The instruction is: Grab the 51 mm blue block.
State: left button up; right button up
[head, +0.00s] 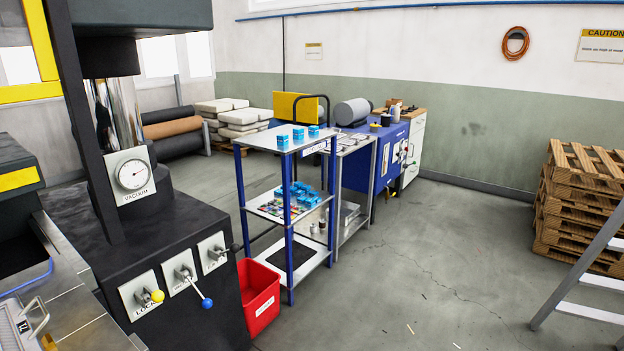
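Three blue blocks stand apart on the top shelf (300,148) of a blue-posted rack: a front-left block (282,142), a middle block (298,133) and a right block (313,131). The front-left one looks largest, but it is also nearest. Several more blue blocks (298,190) lie in a cluster on the middle shelf (268,208), beside small coloured items. No size marking is legible, so I cannot tell which block is 51 mm. Neither of my grippers is in view.
A black machine (190,280) with a vacuum gauge (132,175) and levers fills the left foreground. A red bin (259,297) stands between it and the rack. A steel table (352,150) adjoins the rack behind. Open floor (430,260) lies right, toward pallets (580,210) and a ladder (585,270).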

aim_at(282, 139)
jog(key=i+l, duration=0.3)
jog(key=i, duration=0.2)
jog(key=i+l+z, duration=0.1)
jog(key=i+l, duration=0.15)
jog(key=i, duration=0.2)
jog(key=i+l, duration=0.25)
jog(key=i, duration=0.25)
jog(key=i+l+z, duration=0.1)
jog(key=i+l, duration=0.15)
jog(key=i, duration=0.25)
jog(key=i+j, duration=0.2)
jog(key=i, duration=0.2)
jog(key=i+j+z, duration=0.1)
jog(key=i, duration=0.3)
jog(key=i+j+z, duration=0.1)
jog(key=i+j, duration=0.2)
jog(key=i, duration=0.15)
